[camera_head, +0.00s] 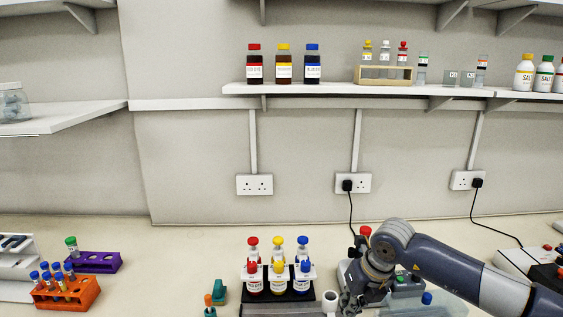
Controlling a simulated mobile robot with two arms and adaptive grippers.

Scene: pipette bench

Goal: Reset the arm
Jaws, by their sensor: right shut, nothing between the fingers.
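My right arm comes in from the right edge, low over the bench. Its gripper (350,302) points down near the bottom edge, beside the white cylinder top (330,300) and in front of a grey bench device (405,287). The gripper is shut, with nothing seen in it. Whether it touches anything near it cannot be told. My left gripper is not in view.
A dark rack with red-, yellow- and blue-capped bottles (278,268) stands left of the gripper. An orange tube rack (68,296) and purple rack (94,262) are at left. A wall shelf (340,93) holds bottles. Bench between the racks is mostly clear.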

